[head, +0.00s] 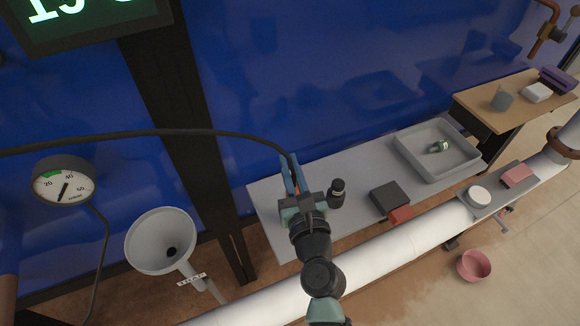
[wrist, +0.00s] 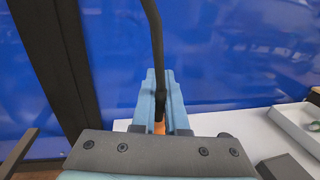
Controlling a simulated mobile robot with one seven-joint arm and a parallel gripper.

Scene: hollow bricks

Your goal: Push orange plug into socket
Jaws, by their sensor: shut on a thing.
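My gripper (head: 291,174) is over the left end of the grey shelf, its blue fingers pointing toward the blue wall. In the wrist view my gripper (wrist: 160,90) is closed around the orange plug (wrist: 159,128), of which only a small orange part shows between the fingers. A black cable (wrist: 156,45) runs up from the plug. In the head view this cable (head: 150,132) arcs away to the left. I cannot make out a socket for certain in either view; the gripper and plug may hide it.
A black bottle-like object (head: 337,193) stands close right of my gripper. A dark box (head: 389,197) with a red block (head: 400,215) is further right, then a grey tray (head: 408,152). A white pipe (head: 400,246) runs in front. A funnel (head: 160,240) and gauge (head: 64,185) are left.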

